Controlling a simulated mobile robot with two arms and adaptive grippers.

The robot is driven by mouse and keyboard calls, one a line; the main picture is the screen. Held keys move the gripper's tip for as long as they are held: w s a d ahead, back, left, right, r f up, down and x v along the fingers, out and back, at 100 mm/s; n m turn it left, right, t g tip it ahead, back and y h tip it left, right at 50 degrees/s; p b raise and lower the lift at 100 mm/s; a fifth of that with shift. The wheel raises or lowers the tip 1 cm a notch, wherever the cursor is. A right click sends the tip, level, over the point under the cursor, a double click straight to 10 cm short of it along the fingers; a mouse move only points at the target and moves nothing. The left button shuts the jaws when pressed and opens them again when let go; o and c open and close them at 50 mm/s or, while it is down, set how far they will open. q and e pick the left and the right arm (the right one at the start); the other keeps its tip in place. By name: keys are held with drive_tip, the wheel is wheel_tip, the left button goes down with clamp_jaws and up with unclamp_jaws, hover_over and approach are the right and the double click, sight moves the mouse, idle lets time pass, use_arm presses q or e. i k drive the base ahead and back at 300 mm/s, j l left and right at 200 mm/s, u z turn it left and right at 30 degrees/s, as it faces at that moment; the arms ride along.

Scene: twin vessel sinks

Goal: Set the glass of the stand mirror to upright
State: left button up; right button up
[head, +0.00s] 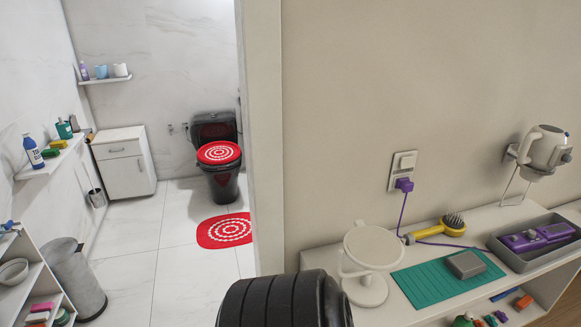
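The stand mirror (373,248) is on the white shelf by the wall, right of the doorway. Its round head shows as a wide, pale ellipse facing up, tilted well back from upright. The head sits in a white side fork above a round white base (366,291). Which face of the head I see, glass or back, I cannot tell. Neither of my grippers is in view, and nothing is seen touching the mirror.
A teal mat (430,287) with a grey block (466,264) lies right of the mirror. A grey tray (535,245) and a hair dryer (543,148) are further right. The doorway is to the left.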

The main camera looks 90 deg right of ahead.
sight(369, 247)
drive_tip(key=i+z, duration=0.2)
drive_tip(key=z, duration=0.2)
drive_tip(key=i+z, duration=0.2)
drive_tip(key=z, duration=0.15)
drive_tip(key=i+j+z, duration=0.1)
drive_tip(key=z, duration=0.3)
drive_tip(key=i+z, duration=0.15)
drive_tip(key=z, duration=0.3)
drive_tip(key=i+z, duration=0.15)
drive_tip(key=z, duration=0.3)
drive_tip(key=i+z, duration=0.1)
drive_tip(key=z, duration=0.3)
drive_tip(key=i+j+z, duration=0.1)
drive_tip(key=z, duration=0.35)
drive_tip(key=i+j+z, duration=0.1)
drive_tip(key=z, duration=0.35)
drive_tip(key=i+j+z, duration=0.2)
drive_tip(key=z, duration=0.3)
drive_tip(key=i+j+z, duration=0.2)
drive_tip(key=j+z, duration=0.25)
drive_tip(key=i+j+z, duration=0.1)
drive_tip(key=j+z, duration=0.15)
drive_tip(key=z, duration=0.25)
drive_tip(key=j+z, duration=0.5)
drive_tip(key=i+l, duration=0.05)
drive_tip(key=l, duration=0.05)
